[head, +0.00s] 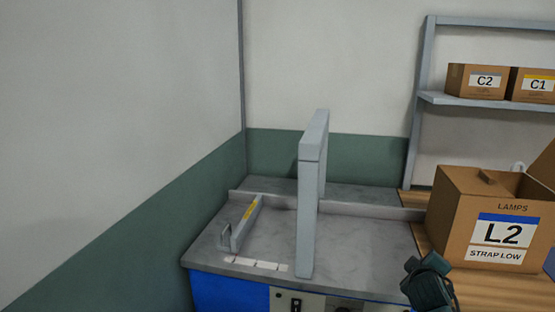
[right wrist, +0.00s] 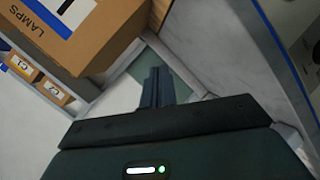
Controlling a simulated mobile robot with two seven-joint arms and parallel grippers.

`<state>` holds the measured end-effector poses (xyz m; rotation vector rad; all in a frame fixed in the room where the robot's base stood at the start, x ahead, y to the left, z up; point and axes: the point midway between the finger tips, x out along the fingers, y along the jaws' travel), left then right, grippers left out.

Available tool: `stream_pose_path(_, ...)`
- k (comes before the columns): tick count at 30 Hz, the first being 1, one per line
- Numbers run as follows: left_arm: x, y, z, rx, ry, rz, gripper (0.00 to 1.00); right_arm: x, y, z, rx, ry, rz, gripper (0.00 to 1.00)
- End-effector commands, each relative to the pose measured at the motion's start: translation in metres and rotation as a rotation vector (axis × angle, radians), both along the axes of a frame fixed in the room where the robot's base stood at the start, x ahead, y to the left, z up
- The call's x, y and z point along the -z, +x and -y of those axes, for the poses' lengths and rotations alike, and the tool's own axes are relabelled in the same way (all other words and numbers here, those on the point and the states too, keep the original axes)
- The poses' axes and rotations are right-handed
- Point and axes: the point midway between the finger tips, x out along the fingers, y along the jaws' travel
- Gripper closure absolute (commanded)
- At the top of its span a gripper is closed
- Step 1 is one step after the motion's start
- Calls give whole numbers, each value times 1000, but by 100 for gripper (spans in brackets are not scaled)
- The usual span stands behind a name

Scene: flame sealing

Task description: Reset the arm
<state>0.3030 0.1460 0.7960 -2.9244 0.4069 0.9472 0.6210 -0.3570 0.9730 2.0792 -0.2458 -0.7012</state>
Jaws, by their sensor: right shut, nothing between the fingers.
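My right gripper (head: 426,282) is dark green and shows at the bottom of the head view, in front of the machine's right end and left of the L2 box. In the right wrist view its two fingers (right wrist: 157,78) are together with nothing between them. My left gripper is not in view.
A strapping machine with a grey top (head: 365,250), upright grey arch (head: 311,190) and blue body (head: 230,292) stands at centre. An open-topped cardboard box marked L2 (head: 455,225) stands on a wooden surface (head: 490,290). A shelf (head: 465,102) holds boxes C2 (head: 478,81) and C1 (head: 533,85).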

Motion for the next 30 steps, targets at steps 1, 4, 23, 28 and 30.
stream_pose_path(1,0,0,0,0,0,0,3,35,-22,-20,-43,57,-16,100)
stream_pose_path(4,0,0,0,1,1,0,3,86,-65,-58,-115,189,-29,100)
stream_pose_path(23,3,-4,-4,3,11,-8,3,178,-318,-208,-152,982,-107,100)
stream_pose_path(28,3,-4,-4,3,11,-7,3,178,-320,-209,-150,989,-108,100)
stream_pose_path(30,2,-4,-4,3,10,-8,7,178,-320,-209,-150,989,-108,100)
